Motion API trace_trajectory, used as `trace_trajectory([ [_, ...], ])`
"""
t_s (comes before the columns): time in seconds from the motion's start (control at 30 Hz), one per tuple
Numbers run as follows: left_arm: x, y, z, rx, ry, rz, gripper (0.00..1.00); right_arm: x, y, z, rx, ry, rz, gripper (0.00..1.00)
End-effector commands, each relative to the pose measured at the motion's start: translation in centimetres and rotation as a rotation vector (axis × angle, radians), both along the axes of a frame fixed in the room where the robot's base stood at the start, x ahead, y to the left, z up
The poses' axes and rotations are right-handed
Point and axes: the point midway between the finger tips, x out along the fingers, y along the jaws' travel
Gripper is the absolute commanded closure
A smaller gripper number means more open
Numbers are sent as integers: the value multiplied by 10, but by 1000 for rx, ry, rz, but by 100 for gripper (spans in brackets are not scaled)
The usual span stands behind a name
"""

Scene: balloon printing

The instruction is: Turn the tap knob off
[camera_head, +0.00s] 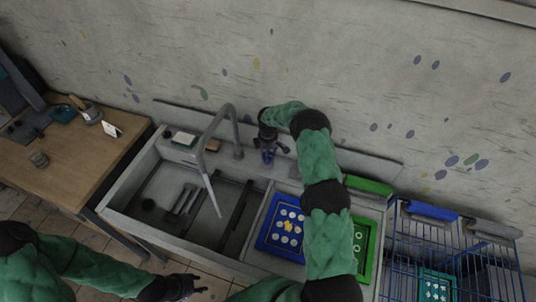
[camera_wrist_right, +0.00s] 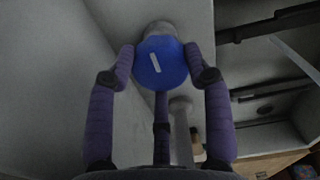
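The tap knob (camera_wrist_right: 162,64) is a round blue disc with a white bar mark, in the right wrist view. The purple-grey fingers of my right gripper (camera_wrist_right: 161,68) stand around it on the left, right and lower sides, against its rim as seen here. In the head view my right gripper (camera_head: 270,148) is at the back of the sink, right of the grey tap (camera_head: 215,135), and hides the knob. The spout points down over the left basin; I cannot make out water. My left gripper (camera_head: 188,287) is empty in front of the sink, its fingers apart.
The sink (camera_head: 120,213) has a blue tray (camera_head: 262,243) and a green tray (camera_head: 368,262) on its right part. A wooden table (camera_head: 75,170) stands left. A blue wire cart (camera_head: 395,225) stands right. A sponge (camera_head: 184,139) lies on the back ledge.

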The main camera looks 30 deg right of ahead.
Motion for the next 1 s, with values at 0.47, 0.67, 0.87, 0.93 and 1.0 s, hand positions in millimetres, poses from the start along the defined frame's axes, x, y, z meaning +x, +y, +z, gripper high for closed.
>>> trace_trajectory([
  [0.47,0,0,-10,0,0,0,60,-1,0,-3,-1,3,-53,82],
  [0.67,0,0,-28,0,0,0,60,-1,-1,-4,-2,2,-175,82],
  [0.87,0,0,-49,0,0,0,60,-1,-1,-5,-2,2,-355,82],
  [0.93,0,0,-56,0,0,0,60,-2,-1,-6,-1,4,-422,82],
  [1.0,0,0,-62,0,0,0,60,-2,-1,-5,-1,4,-488,82],
])
